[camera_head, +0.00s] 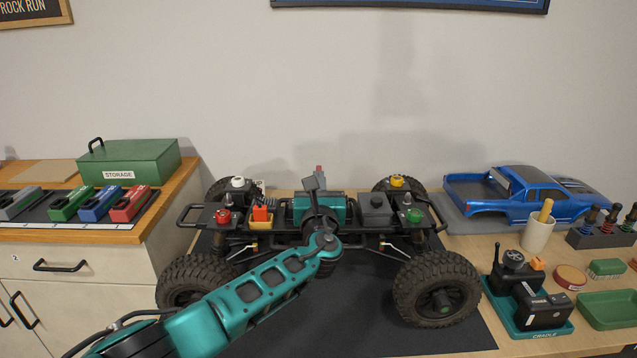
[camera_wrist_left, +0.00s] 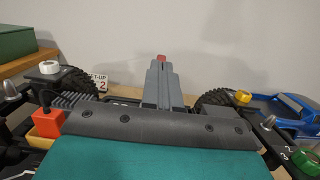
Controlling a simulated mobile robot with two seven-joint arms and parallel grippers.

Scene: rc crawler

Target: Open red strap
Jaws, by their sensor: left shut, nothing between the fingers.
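The RC crawler chassis (camera_head: 378,236) stands on a dark mat, with a teal box (camera_head: 334,208) in its middle. My left gripper (camera_head: 318,178) is shut and empty, raised over the middle of the chassis. It also shows in the left wrist view (camera_wrist_left: 160,75), its grey fingers together. A small red piece (camera_head: 319,168) shows just above the fingertips, also in the left wrist view (camera_wrist_left: 161,59). I cannot tell whether it is the red strap or a fingertip part. My left arm and gripper hide part of the teal box. My right gripper is not in view.
On the chassis are an orange-red block (camera_head: 261,213) in a yellow tray, a red cap (camera_head: 223,215) and a green cap (camera_head: 414,215). A blue truck body (camera_head: 525,198), a cup (camera_head: 538,232) and a controller in its cradle (camera_head: 541,310) stand right. The green storage box (camera_head: 128,164) stands left.

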